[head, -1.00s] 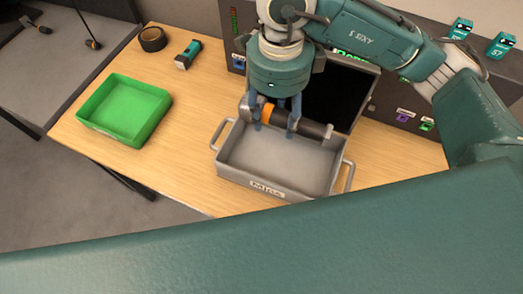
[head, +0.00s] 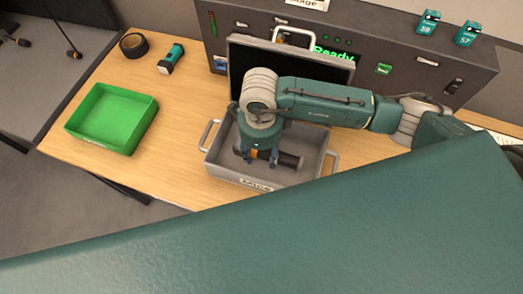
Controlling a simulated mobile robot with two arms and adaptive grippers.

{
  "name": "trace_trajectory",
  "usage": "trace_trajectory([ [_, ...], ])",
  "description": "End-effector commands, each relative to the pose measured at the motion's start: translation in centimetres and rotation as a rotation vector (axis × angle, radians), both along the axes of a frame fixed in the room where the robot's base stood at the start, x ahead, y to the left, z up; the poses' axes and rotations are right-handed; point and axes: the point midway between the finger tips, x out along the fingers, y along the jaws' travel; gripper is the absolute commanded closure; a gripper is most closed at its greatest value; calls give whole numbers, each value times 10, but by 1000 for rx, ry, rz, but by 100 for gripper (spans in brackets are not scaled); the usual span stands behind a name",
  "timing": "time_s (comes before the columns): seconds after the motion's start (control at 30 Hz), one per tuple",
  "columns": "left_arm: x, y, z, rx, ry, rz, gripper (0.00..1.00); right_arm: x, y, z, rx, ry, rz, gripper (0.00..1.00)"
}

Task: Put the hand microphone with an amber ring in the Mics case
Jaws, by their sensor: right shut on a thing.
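The grey Mics case (head: 222,172) stands on the wooden table with its label on the front wall and its dark-lined lid open at the back. My right gripper (head: 260,162) is down inside the case, shut on the hand microphone (head: 289,160). The microphone is dark and lies about level, with part of its amber ring (head: 253,154) showing between the fingers. The gripper hides part of it, and I cannot tell whether it touches the case floor. My left gripper is not in view.
A green tray (head: 148,128) stands to the left on the table. Behind it are a roll of dark tape (head: 133,44) and a teal flashlight-like item (head: 171,59). A dark console (head: 400,68) runs along the back. Table is clear between tray and case.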

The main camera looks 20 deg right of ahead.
Motion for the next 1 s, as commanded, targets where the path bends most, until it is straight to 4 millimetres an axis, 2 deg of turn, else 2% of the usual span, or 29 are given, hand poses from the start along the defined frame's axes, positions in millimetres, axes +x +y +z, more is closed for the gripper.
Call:
trace_trajectory([
  [0.4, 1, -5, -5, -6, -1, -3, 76, 1, 0, -6, 1, -2, 1, 86],
  [0.43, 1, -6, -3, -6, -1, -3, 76, 0, 0, -5, 0, -1, 1, 45],
  [0.5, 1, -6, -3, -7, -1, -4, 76, 0, 0, -4, 0, -1, 0, 32],
  [0.8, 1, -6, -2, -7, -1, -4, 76, 0, 0, -3, 0, -1, 0, 32],
  [0.9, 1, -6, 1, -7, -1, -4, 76, 1, 0, 1, 1, -2, 1, 32],
  [1.0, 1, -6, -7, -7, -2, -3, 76, 2, 1, 13, 3, -6, 3, 32],
])
